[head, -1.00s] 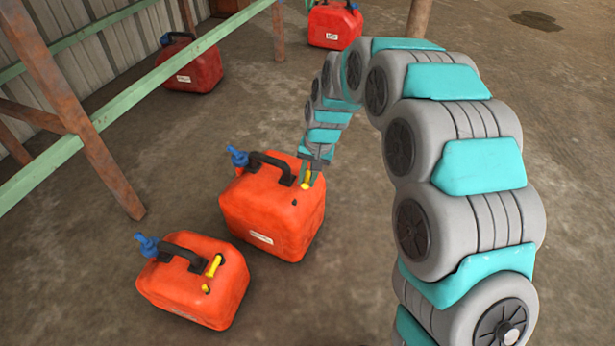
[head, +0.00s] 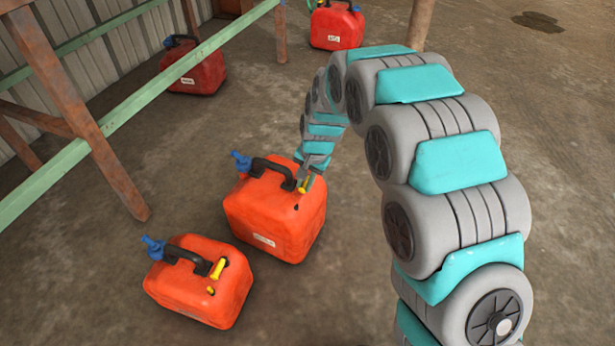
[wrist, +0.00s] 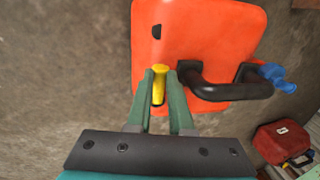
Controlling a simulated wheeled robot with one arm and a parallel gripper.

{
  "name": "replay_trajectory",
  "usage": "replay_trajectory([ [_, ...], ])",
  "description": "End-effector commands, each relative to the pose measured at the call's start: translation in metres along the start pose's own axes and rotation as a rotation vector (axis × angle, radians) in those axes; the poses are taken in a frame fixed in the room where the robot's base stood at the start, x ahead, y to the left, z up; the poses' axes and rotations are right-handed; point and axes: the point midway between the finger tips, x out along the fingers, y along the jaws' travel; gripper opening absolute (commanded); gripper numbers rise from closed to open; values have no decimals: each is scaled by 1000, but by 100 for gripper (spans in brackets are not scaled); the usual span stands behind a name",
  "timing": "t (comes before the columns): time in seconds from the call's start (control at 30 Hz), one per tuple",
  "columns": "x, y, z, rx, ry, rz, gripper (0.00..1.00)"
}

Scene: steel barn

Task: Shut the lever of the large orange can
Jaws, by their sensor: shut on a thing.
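The large orange can (head: 265,225) stands upright on the floor, with a black handle (head: 274,167) and a blue cap (head: 240,160) on top. Its yellow lever (head: 304,185) is at the right of its top, partly hidden by my gripper (head: 304,176) in the head view. In the wrist view the lever (wrist: 160,84) lies between the green fingers of my gripper (wrist: 160,76), which is shut on it. The can's top (wrist: 205,40) fills the upper middle there, with a dark slot beyond the lever. The lever's exact tilt is hard to tell.
A smaller orange can (head: 195,290) with its own yellow lever (head: 217,268) stands at the front left. Red cans stand at the back left (head: 195,75) and back middle (head: 335,27). A green rail (head: 150,105) on rusty posts runs along the left. Floor to the right is clear.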

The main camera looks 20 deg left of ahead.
Motion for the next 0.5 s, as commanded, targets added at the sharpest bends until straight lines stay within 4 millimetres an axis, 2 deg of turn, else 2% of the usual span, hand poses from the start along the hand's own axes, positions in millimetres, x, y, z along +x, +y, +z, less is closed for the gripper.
replay_trajectory([
  [0.3,1,-1,0,16,4,-1,0],
  [0.33,1,-1,0,16,4,-2,22],
  [0.5,1,-1,0,15,5,-2,41],
])
